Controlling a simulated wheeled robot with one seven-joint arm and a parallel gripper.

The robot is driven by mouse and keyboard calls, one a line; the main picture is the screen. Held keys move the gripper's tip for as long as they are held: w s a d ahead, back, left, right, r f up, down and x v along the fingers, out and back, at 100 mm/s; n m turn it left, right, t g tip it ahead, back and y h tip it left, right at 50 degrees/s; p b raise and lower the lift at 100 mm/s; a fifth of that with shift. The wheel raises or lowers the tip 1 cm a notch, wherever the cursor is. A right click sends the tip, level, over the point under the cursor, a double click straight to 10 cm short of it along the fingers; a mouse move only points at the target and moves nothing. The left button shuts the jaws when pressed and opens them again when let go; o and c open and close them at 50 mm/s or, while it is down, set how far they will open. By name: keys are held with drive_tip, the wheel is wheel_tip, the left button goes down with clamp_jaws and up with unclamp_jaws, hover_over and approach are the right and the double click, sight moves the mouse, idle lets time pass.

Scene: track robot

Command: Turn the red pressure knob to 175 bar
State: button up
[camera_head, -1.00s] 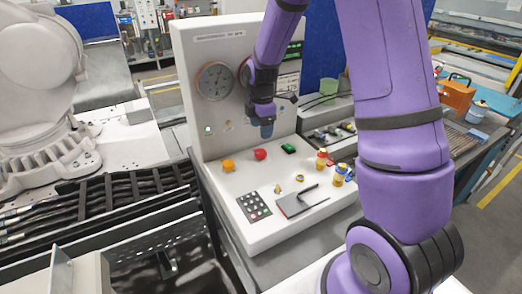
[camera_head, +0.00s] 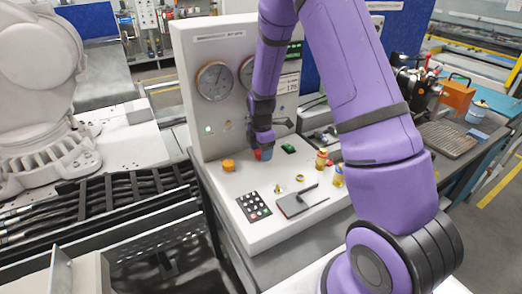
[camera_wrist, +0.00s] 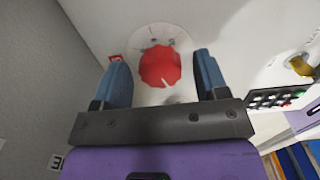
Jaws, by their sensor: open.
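The red pressure knob (camera_wrist: 160,66) sits on a round white dial plate (camera_wrist: 150,38) in the wrist view. A white pointer mark shows near its lower right edge. The dial's figures are too small to read. My gripper (camera_wrist: 165,78) is open, with one blue finger on each side of the knob and a gap on both sides. In the head view my gripper (camera_head: 262,150) is low over the console's sloped top and mostly covers the red knob (camera_head: 259,155). A sign (camera_head: 287,84) on the upright panel reads 175.
An orange knob (camera_head: 228,165) is left of my gripper and a green button (camera_head: 289,149) is to its right. A gauge (camera_head: 214,80) is on the panel.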

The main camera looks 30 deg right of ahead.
drive_tip(key=c, duration=0.9)
